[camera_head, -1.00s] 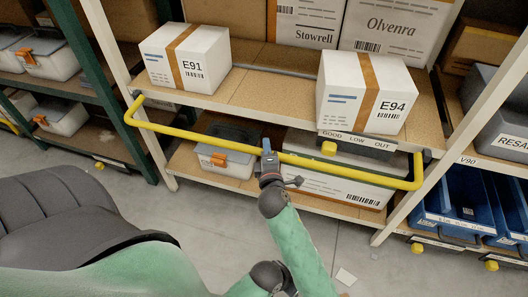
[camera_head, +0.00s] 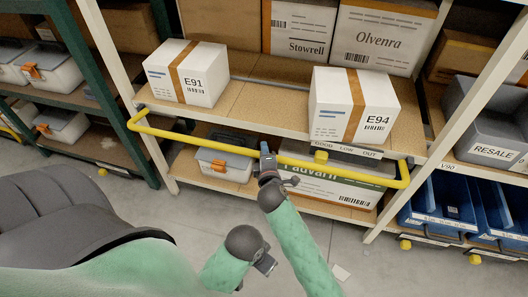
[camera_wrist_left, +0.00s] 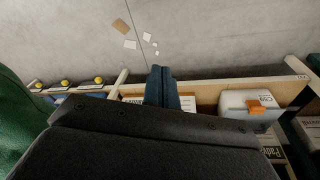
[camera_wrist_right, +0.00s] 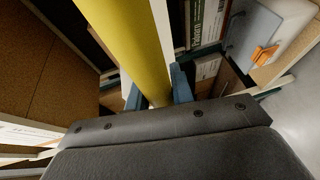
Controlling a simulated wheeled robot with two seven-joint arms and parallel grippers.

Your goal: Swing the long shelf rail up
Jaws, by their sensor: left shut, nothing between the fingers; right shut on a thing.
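The long yellow shelf rail (camera_head: 205,139) runs across the front of the shelf bay in the head view, with bent arms at both ends. It hangs in front of the gap below the board that carries the boxes. My right gripper (camera_head: 265,154) is shut on the rail near its middle. In the right wrist view the rail (camera_wrist_right: 128,45) passes between the two blue fingers (camera_wrist_right: 160,94). My left gripper (camera_wrist_left: 160,84) shows in the left wrist view, shut and empty, with floor and a shelf edge beyond it.
Boxes E91 (camera_head: 187,74) and E94 (camera_head: 352,106) stand on the board above the rail. A grey bin with an orange latch (camera_head: 222,165) and a large box (camera_head: 330,188) sit on the lower shelf. White uprights (camera_head: 392,200) flank the bay. The floor (camera_head: 190,215) in front is mostly clear.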

